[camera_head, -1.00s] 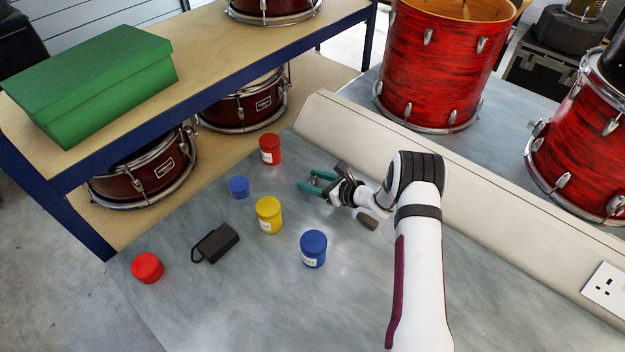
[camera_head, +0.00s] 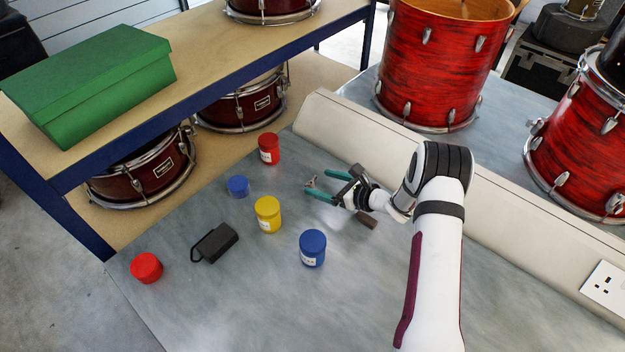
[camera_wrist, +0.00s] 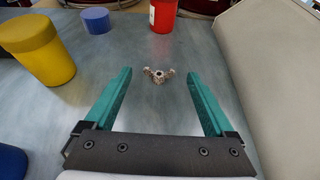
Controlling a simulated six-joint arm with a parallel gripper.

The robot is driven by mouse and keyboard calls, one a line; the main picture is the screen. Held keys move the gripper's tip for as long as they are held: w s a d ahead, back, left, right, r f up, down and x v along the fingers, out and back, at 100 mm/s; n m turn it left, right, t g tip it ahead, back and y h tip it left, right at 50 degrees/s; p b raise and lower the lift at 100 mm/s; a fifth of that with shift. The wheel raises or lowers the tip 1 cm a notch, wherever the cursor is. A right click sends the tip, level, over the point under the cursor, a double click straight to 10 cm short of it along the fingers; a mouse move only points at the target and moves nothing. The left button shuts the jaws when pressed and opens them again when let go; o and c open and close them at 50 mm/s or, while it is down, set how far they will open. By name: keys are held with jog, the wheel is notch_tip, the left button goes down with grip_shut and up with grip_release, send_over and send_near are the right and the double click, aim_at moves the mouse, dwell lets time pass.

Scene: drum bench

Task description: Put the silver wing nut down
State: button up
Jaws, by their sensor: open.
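The silver wing nut (camera_head: 311,183) lies on the grey bench top (camera_head: 240,310). In the wrist view the wing nut (camera_wrist: 158,76) sits upper centre, roughly midway between the two teal fingertips and at about their level in the picture. My gripper (camera_head: 316,181) is open, low over the bench, with its fingers pointing left in the head view. In the wrist view my gripper (camera_wrist: 160,74) shows a clear gap between each finger and the wing nut. Nothing is held.
A red tub (camera_head: 269,149), small blue piece (camera_head: 238,187), yellow tub (camera_head: 268,215) and blue tub (camera_head: 312,249) stand left of my gripper. A black case (camera_head: 215,243) and red piece (camera_head: 147,268) lie farther left. A brown piece (camera_head: 366,220) lies near my wrist. A pale trunking wall (camera_head: 390,140) runs behind.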

jog(key=v, duration=0.7)
jog(key=shift+s+d+r, duration=0.15)
jog(key=w+d+r+m+h, duration=0.3)
jog(key=d+r+m+h, duration=0.35)
jog(key=m, duration=0.55)
jog(key=s+d+r+m+h, duration=0.1)
jog(key=s+r+m+h, duration=0.4)
jog(key=m, duration=0.5)
jog(key=s+a+r+m+g+y, duration=0.1)
jog(key=s+a+r+m+g, duration=0.1)
jog(key=s+m, duration=0.7)
jog(key=s+a+r+m+g+y, duration=0.1)
jog(key=s+a+r+m+g, duration=0.1)
jog(key=s+a+m+g, duration=0.2)
jog(key=s+a+r+m+g+y, duration=0.1)
jog(key=s+a+m, duration=0.6)
jog(key=s+m, duration=0.8)
jog(key=s+r+g, duration=0.1)
jog(key=s+g, duration=0.1)
jog(key=s, duration=0.4)
jog(key=shift+s+a+m+g+y, duration=0.15)
jog(key=shift+a+m+g+y, duration=0.15)
jog(key=shift+g+y, duration=0.1)
